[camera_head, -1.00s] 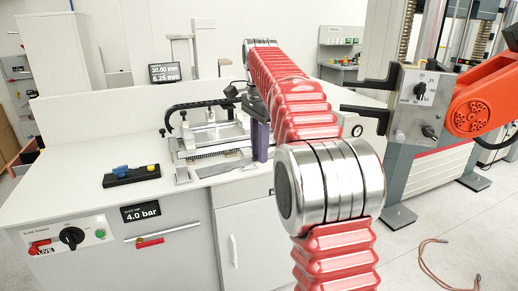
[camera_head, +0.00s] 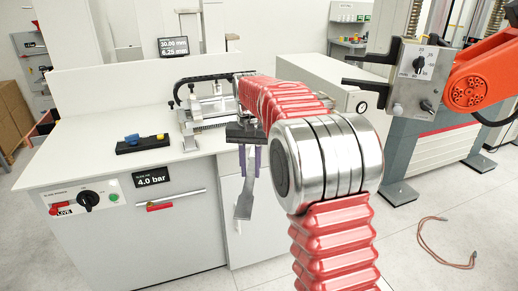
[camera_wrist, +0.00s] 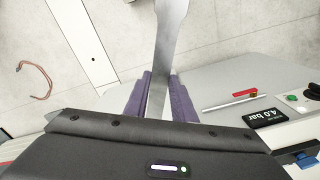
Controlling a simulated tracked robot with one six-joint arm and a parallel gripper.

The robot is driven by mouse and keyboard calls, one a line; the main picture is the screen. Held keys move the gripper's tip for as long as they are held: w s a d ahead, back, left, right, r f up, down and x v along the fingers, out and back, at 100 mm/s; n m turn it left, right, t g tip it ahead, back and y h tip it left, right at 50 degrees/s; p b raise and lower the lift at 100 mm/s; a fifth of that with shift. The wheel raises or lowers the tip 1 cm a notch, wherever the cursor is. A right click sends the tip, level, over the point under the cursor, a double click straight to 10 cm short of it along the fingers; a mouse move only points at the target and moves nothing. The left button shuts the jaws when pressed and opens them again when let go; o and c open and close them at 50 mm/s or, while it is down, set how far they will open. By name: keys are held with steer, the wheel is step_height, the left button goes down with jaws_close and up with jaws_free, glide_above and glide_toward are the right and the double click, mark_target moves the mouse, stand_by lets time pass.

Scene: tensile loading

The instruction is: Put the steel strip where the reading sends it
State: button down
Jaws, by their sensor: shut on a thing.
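The steel strip (camera_head: 245,196) is a flat grey dog-bone piece. My gripper (camera_head: 249,165), with purple fingers, is shut on its upper part, and the strip hangs down in front of the bench's cabinet. In the wrist view the strip (camera_wrist: 169,32) runs up between the purple fingers (camera_wrist: 160,97) over the floor. The reading display (camera_head: 173,47) at the back of the bench shows 30.00 mm on its top line; the lower line looks like 6.25 mm. The measuring fixture (camera_head: 208,110) stands on the bench behind my gripper, partly hidden by my arm.
A black block with blue and yellow parts (camera_head: 142,143) lies on the white bench (camera_head: 80,150). The front panel has a knob and a 4.0 bar sign (camera_head: 151,177). A testing machine with a dark clamp (camera_head: 370,85) stands right. A reddish cable (camera_head: 447,243) lies on open floor.

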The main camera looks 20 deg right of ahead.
steer(key=s+a+f+n, duration=0.4)
steer(key=a+f, duration=0.3)
steer(key=f, duration=0.2)
steer(key=shift+s+n, duration=0.25)
steer(key=shift+n, duration=0.35)
